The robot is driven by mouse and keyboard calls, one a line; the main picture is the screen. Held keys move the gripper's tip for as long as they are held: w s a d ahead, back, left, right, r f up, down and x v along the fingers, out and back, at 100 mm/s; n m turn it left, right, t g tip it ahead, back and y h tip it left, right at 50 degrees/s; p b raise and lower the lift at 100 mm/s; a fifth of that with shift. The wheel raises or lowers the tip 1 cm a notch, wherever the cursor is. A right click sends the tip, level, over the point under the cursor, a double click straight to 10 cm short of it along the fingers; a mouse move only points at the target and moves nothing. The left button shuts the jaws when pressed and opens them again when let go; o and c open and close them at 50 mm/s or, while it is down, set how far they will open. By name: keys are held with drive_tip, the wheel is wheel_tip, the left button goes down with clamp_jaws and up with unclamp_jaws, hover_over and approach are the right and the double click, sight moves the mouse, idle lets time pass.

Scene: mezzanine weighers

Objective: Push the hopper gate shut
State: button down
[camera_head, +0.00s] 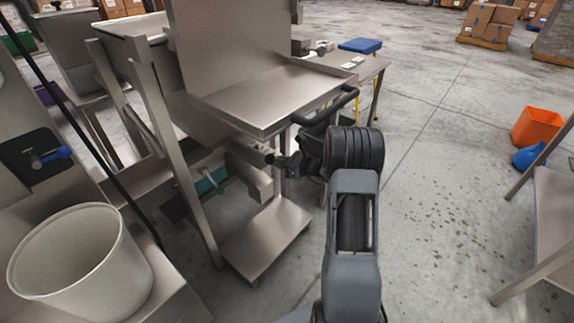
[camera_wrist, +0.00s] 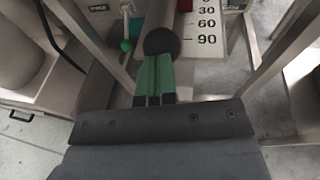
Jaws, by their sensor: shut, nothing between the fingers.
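My gripper (camera_head: 277,160) is shut and empty, at the end of my arm below the steel tray of the hopper stand (camera_head: 270,98). In the wrist view its green fingertips (camera_wrist: 155,62) are together, right at a dark round knob (camera_wrist: 162,41). The knob is on the end of a grey bar (camera_wrist: 160,12) that runs away from me, seemingly the gate's bar. I cannot tell whether the fingertips touch the knob. A white scale plate (camera_wrist: 207,50) with 30, 60 and 90 stands beside the bar. The gate plate itself cannot be made out.
A green-ended lever (camera_head: 212,180) hangs left of the gripper; its green ball (camera_wrist: 126,46) shows in the wrist view. Steel legs (camera_head: 165,150) flank the stand. A pale bucket (camera_head: 80,262) is at left. Floor (camera_head: 430,200) to the right is clear up to a steel table (camera_head: 555,215).

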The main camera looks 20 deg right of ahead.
sight(273, 156)
drive_tip(key=shift+w+a, duration=0.1)
drive_tip(key=shift+w, duration=0.05)
drive_tip(key=shift+w+a, duration=0.3)
drive_tip(key=shift+w, duration=0.3)
drive_tip(key=shift+w+a, duration=0.25)
drive_tip(key=shift+w, duration=0.35)
drive_tip(key=shift+w+a, duration=0.2)
drive_tip(key=shift+w, duration=0.1)
drive_tip(key=shift+r, duration=0.25)
